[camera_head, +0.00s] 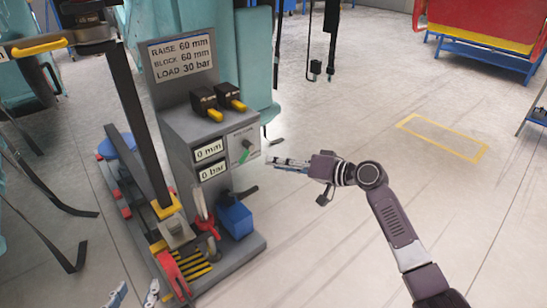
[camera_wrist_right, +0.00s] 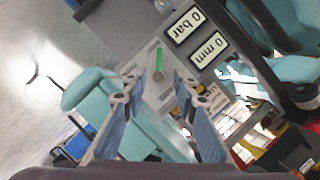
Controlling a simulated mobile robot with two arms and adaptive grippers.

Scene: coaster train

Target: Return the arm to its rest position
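My right arm reaches in from the lower right in the head view. Its gripper (camera_head: 277,163) is just right of the grey control stand (camera_head: 187,122), near a panel with a green lever (camera_head: 246,152). In the right wrist view the right gripper (camera_wrist_right: 164,88) has its two blue-padded fingers apart with nothing between them. The green lever (camera_wrist_right: 158,62) shows beyond the fingertips there, apart from them. Two fingertips of my left gripper (camera_head: 136,293) show at the bottom left of the head view, spread apart; the rest is cut off.
The stand's displays read 0 mm (camera_head: 209,151) and 0 bar (camera_head: 213,170). A blue box (camera_head: 235,216) and a red part (camera_head: 172,272) sit on its base. Teal seats stand behind and left. Open floor lies right, with a yellow floor rectangle (camera_head: 480,154).

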